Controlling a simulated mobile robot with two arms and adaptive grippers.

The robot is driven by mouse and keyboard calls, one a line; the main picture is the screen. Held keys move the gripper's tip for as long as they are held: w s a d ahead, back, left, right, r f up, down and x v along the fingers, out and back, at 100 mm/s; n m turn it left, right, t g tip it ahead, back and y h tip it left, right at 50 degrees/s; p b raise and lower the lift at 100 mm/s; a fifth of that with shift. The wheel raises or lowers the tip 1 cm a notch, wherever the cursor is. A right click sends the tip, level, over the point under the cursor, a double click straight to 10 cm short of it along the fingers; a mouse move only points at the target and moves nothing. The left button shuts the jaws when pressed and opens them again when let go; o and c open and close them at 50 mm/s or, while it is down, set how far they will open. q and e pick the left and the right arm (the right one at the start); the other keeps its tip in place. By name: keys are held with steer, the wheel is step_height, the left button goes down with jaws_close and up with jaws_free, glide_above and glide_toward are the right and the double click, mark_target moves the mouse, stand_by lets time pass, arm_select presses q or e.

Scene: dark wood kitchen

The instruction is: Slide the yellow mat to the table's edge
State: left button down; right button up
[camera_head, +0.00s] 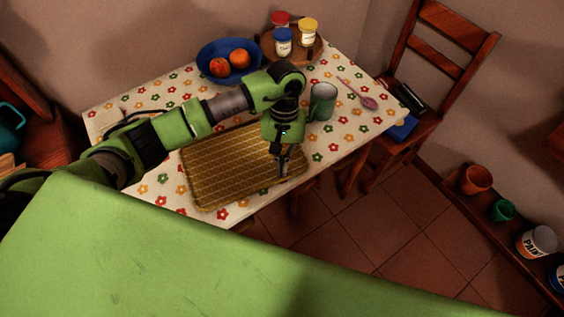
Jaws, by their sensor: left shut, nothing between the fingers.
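The yellow mat (225,172) is a brown-yellow woven rectangle lying flat on the flowered tablecloth. Its near side runs along the table's (250,215) near edge, and its lower right corner seems to lie at that edge. My left arm comes in from the left and reaches over the mat. My left gripper (282,174) points down at the right part of the mat and is shut, with nothing in it. I cannot tell whether the fingertips touch the mat. My right gripper is not in view.
A blue bowl (212,77) of fruit and a round wooden tray (298,60) with several jars stand at the back. A green mug (322,102) stands right of my gripper. A pink spoon (366,100) lies farther right. A wooden chair (433,100) stands at the right end.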

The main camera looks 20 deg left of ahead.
arm_select(q)
steer(key=shift+s+d+b, duration=0.15)
steer(key=shift+s, duration=0.65)
steer(key=shift+s+d+b, duration=0.15)
steer(key=shift+s, duration=0.6)
